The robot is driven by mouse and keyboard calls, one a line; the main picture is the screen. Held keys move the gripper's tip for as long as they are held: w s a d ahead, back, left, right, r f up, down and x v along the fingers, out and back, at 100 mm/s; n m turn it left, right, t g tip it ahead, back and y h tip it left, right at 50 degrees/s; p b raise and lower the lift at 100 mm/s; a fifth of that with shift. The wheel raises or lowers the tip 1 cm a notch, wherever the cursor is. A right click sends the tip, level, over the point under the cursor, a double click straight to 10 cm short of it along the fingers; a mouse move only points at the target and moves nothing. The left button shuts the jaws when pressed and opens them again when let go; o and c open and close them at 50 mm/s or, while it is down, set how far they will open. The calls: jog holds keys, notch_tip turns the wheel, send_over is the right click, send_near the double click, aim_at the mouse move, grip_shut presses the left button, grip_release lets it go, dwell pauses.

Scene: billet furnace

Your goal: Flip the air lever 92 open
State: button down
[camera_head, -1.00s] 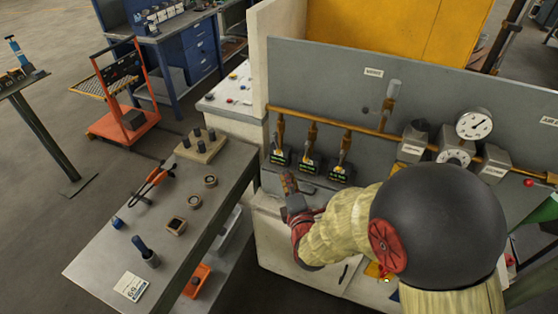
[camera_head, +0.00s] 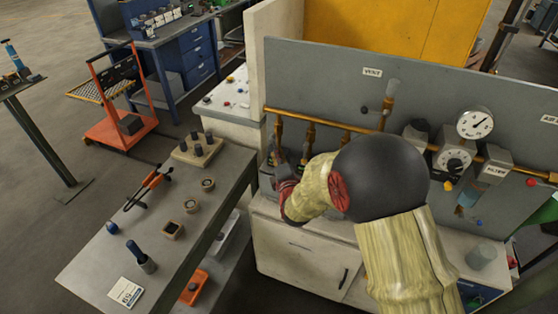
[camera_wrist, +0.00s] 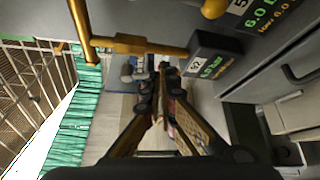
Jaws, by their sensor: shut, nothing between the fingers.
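The black block tagged 92 (camera_wrist: 203,64), with green figures on its face, is at the upper middle of the wrist view. A brass pipe with a thicker valve part (camera_wrist: 133,44) runs into it from the left. I cannot make out the lever's handle or its position. My gripper (camera_wrist: 161,78) is shut and empty; its fingers reach ahead below the brass pipe, with no clear contact.
A brass header pipe (camera_head: 325,123) runs along the grey panel (camera_head: 325,70). A gauge (camera_head: 475,123) and dial stand at its right. Another block (camera_wrist: 262,14) with green figures is beside block 92. A grey table (camera_head: 95,262) with small parts stands at the left.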

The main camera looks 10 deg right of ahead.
jog(key=shift+w, duration=0.1)
dwell(0.3)
jog(key=w+a+f+m+b, duration=0.1)
jog(key=b, duration=0.3)
jog(key=shift+t+b, duration=0.3)
jog(key=shift+b, duration=0.1)
jog(key=shift+r, duration=0.15)
